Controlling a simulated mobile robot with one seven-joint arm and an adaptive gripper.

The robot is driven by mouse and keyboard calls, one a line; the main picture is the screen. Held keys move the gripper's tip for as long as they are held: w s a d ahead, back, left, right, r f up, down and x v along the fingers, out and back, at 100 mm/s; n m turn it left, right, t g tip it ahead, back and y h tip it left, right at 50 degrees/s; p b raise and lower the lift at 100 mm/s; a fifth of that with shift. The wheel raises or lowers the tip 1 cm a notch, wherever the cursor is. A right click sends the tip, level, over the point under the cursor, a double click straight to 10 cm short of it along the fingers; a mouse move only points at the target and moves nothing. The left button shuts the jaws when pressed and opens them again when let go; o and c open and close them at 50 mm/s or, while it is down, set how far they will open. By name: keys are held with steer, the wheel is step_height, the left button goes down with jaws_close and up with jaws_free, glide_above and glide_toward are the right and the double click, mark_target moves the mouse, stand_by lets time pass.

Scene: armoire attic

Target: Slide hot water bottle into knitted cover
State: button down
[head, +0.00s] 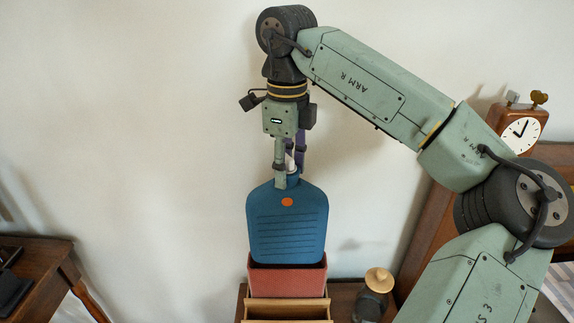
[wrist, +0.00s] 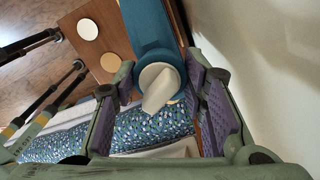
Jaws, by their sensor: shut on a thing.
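The blue hot water bottle (head: 287,228), with ridges and an orange dot, hangs upright, neck up, in the head view. My gripper (head: 288,176) is shut on its neck from above. In the wrist view, the purple finger pads flank the teal neck (wrist: 152,57), which carries a pale stopper (wrist: 160,86). The red cover (head: 288,282) stands open-topped directly under the bottle. The bottle's lower edge is at the cover's mouth; I cannot tell how far inside it is. Most of the bottle body shows above the cover.
A wooden holder (head: 287,310) stands at the cover's front. A dark item with a tan round top (head: 379,279) stands to its right. A clock (head: 521,131) is farther right. A wooden desk (head: 38,262) is at left. The wall is close behind. Blue floral fabric (wrist: 60,146) shows in the wrist view.

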mark_target(287, 190)
steer(key=shift+f+b, duration=1.75)
steer(key=shift+f, duration=1.1)
stand_by(2.0)
